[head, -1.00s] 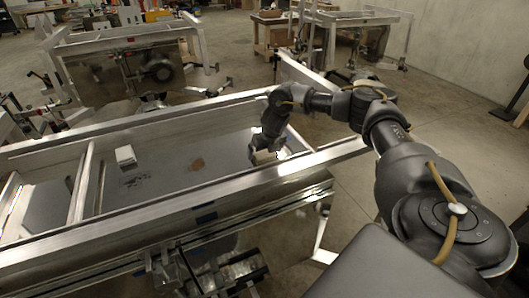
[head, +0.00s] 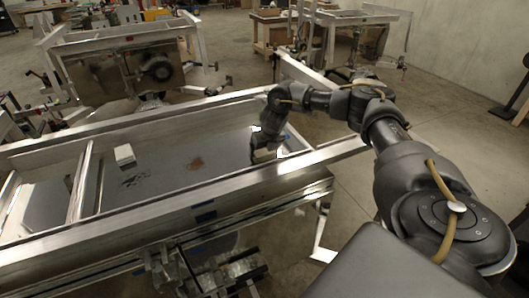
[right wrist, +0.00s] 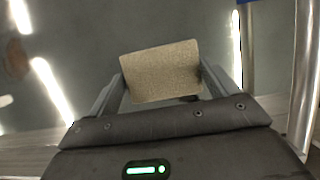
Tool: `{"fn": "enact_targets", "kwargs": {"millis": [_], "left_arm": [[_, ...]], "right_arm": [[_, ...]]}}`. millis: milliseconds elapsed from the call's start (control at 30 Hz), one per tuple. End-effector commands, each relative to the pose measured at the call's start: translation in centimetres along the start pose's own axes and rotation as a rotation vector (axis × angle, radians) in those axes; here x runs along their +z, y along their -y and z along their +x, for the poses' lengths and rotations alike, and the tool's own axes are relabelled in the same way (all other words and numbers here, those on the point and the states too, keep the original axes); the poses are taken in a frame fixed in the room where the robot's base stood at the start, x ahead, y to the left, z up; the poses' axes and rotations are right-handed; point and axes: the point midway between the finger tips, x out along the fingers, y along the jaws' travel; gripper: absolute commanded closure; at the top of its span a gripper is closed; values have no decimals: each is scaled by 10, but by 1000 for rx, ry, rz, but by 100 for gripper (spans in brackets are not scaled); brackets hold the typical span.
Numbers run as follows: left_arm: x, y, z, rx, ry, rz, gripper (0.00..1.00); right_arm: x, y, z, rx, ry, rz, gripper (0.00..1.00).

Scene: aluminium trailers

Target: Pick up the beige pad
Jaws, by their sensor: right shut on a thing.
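The beige pad (right wrist: 162,72) is between the two fingers of my right gripper (right wrist: 161,88) in the right wrist view, and the fingers are shut on its sides. In the head view my right gripper (head: 262,152) is low inside the near trailer bed (head: 215,145), toward its right end. The beige pad (head: 264,156) shows there only as a small pale patch, partly hidden by the gripper. I cannot tell whether the pad touches the bed floor. My left gripper is not in view.
A white block (head: 125,155) stands on the bed floor to the left. A brown stain (head: 194,163) and a dark mark lie on the floor. The metal side rail (head: 180,205) runs between me and the bed. Another trailer (head: 120,60) stands behind.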

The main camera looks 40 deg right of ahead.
Motion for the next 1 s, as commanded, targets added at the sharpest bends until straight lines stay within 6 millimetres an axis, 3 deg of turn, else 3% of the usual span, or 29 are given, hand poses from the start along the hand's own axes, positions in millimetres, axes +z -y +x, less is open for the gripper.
{"fn": "enact_targets", "kwargs": {"millis": [167,400,533,1000], "left_arm": [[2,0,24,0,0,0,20],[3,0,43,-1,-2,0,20],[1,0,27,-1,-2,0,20],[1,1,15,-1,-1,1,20]], "right_arm": [[7,-1,-14,4,7,0,36],[-6,-9,-69,4,8,-5,36],[-10,-12,-104,0,7,-6,36],[-68,-31,-159,1,4,-4,36]]}}
